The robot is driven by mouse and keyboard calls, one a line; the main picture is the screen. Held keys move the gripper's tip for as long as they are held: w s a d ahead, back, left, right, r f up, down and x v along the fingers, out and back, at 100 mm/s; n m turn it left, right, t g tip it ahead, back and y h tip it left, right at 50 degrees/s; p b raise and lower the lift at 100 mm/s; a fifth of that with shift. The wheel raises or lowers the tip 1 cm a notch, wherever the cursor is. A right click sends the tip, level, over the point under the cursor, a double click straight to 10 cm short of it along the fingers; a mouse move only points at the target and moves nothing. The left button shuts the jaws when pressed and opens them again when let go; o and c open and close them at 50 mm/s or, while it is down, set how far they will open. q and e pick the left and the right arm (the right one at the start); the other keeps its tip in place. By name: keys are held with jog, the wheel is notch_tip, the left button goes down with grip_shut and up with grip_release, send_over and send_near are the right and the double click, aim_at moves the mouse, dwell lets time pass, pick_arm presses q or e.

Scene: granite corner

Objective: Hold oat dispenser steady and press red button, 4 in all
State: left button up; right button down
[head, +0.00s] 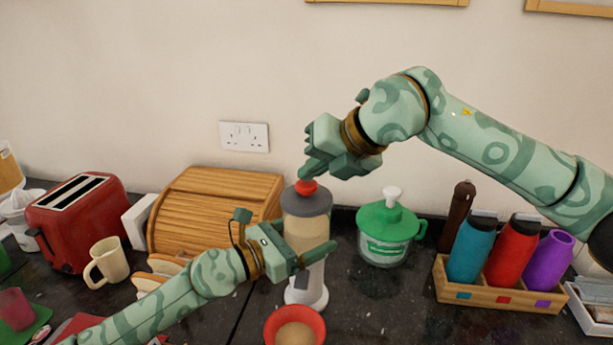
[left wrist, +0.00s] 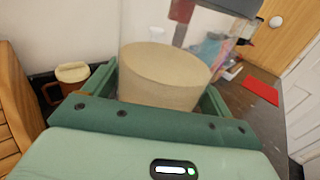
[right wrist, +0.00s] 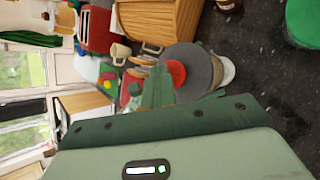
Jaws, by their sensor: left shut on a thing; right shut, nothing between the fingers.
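The oat dispenser (head: 305,230) stands upright on the dark counter, with a clear body of beige oats, a grey lid and a white base. Its red button (head: 306,186) is on top. My left gripper (head: 318,257) is shut around the body; the oats fill the space between its fingers in the left wrist view (left wrist: 163,78). My right gripper (head: 308,172) is shut and empty, its fingertips right at the button. In the right wrist view the red button (right wrist: 176,73) on the grey lid (right wrist: 203,72) is beside the fingertips; I cannot tell whether it is pressed down.
A red bowl (head: 272,332) with beige contents is in front of the dispenser. A wooden bread bin (head: 210,205), red toaster (head: 75,225) and cream mug (head: 108,262) stand left. A green-lidded jar (head: 385,250) and a wooden bottle caddy (head: 500,298) stand right.

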aim_at(312, 184)
jog(key=shift+f, duration=0.35)
jog(key=shift+r, duration=0.1)
dwell(0.3)
jog(key=shift+r, duration=1.4)
jog(key=shift+r, duration=2.55)
notch_tip(312, 184, up, 4)
jog(key=shift+f, duration=0.1)
